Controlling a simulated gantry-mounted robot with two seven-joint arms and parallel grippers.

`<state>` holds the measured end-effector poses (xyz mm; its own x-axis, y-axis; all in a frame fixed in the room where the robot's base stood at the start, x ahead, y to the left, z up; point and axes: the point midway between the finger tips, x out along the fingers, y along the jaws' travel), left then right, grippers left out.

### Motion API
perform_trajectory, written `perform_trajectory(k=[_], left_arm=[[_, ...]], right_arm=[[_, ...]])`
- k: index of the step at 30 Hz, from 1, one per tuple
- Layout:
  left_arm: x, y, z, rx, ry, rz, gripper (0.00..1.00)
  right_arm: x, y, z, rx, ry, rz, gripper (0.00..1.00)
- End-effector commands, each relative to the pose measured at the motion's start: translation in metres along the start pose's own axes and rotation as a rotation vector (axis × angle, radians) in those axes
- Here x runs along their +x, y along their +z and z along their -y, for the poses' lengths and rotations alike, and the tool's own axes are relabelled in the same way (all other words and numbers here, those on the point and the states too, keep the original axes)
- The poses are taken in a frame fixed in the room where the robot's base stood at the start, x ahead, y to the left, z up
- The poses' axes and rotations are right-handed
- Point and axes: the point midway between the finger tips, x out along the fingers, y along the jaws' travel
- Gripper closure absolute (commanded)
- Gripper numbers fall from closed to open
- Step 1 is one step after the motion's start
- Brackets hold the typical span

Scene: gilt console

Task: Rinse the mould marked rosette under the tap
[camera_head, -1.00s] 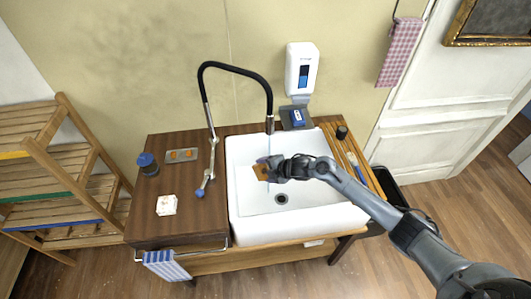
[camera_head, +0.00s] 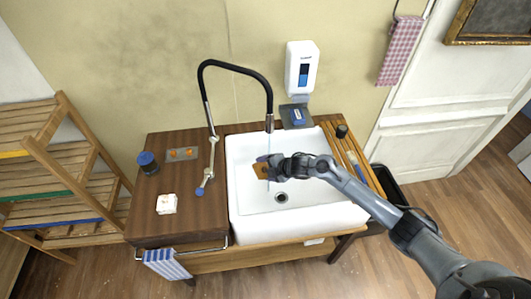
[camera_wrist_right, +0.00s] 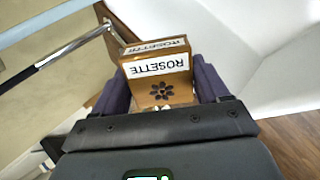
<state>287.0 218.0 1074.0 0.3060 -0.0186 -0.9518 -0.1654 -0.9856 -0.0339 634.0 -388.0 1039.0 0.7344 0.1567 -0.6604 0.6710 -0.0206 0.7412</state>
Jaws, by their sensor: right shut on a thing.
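The mould marked rosette (camera_head: 262,170) is a small brown block held over the white sink basin. In the right wrist view the block (camera_wrist_right: 162,90) shows white ROSETTE labels and a dark flower-shaped mark. My right gripper (camera_head: 272,167) is shut on it, with a dark purple finger on each side in the wrist view. The tap (camera_head: 235,68) has a black arched hose, and its metal spout points down above the mould. A thin pale stream (camera_head: 268,143) shows under the spout and reaches down near the mould. My left gripper is not in view.
The sink (camera_head: 250,222) has a dark drain (camera_head: 281,198). A soap dispenser (camera_head: 301,68) hangs behind.

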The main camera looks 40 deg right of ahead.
Motion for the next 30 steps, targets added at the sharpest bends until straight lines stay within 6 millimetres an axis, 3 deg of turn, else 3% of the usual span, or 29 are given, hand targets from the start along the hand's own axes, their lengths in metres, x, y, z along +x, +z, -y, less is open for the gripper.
perform_trajectory(k=[8,21,30], left_arm=[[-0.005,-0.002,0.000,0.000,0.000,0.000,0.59],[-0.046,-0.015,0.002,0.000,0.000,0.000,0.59],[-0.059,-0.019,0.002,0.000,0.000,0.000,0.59]], right_arm=[[-0.004,-0.003,-0.003,-0.001,0.001,0.000,0.57],[-0.034,-0.033,-0.009,-0.001,0.000,-0.001,0.57],[-0.043,-0.046,-0.009,0.000,0.001,0.000,0.57]])
